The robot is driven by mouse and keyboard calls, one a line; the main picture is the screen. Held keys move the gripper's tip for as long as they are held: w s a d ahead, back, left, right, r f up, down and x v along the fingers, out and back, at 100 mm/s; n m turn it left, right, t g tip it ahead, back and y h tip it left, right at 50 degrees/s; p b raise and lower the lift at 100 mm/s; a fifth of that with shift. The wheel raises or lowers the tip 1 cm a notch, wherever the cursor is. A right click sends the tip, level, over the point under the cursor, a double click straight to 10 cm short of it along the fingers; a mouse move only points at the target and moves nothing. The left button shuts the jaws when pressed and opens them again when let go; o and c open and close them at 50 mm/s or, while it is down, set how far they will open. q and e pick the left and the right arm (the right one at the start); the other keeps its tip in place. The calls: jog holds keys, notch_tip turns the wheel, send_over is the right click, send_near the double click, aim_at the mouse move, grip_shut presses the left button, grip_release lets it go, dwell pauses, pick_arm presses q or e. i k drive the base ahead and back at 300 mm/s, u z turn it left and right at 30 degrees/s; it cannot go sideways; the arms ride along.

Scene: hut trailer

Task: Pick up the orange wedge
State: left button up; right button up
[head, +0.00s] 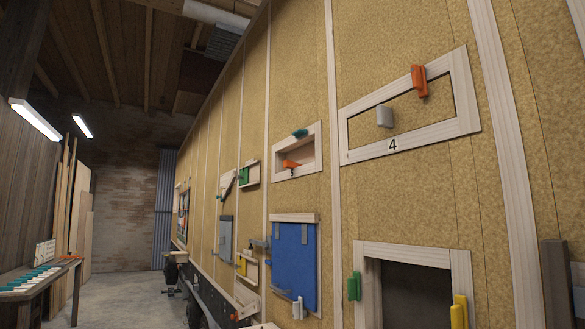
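One orange wedge (418,82) sits upright at the top edge of the wooden frame marked 4 (465,98), at the upper right. Another orange piece (291,164) lies tilted in the smaller wooden-framed opening (312,164), left of frame 4. I cannot tell which one the task means. Neither of my grippers shows in the head view, so their state is hidden.
A grey block (384,116) is inside frame 4. Below are a dark opening (415,296) with green (354,286) and yellow (459,312) pieces, and a blue panel (294,268). A table (62,272) with pale and teal pieces stands at left. The floor (118,300) between is clear.

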aim_at(288, 163)
jog(key=z, duration=0.5)
jog(key=k, duration=0.6)
jog(key=u, duration=0.25)
jog(key=i, duration=0.75)
jog(key=u, duration=0.8)
jog(key=i, duration=1.6)
jog(key=z, duration=1.4)
jog(key=i, duration=0.5)
jog(key=z, duration=0.6)
